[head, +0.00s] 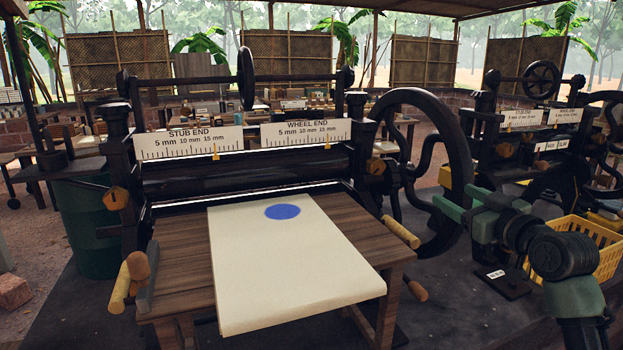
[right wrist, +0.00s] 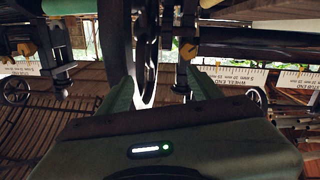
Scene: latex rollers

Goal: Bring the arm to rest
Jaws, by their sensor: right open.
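My right arm comes in from the lower right in the head view. Whether a finger touches the wheel I cannot tell. My left gripper is in neither view.
A cream sheet with a blue disc (head: 283,212) lies on the wooden table (head: 178,240) before the near rollers (head: 245,170). A yellow crate (head: 607,250) is behind my right arm. A second roller machine (head: 490,125) stands at right. A green barrel (head: 88,225) stands at left.

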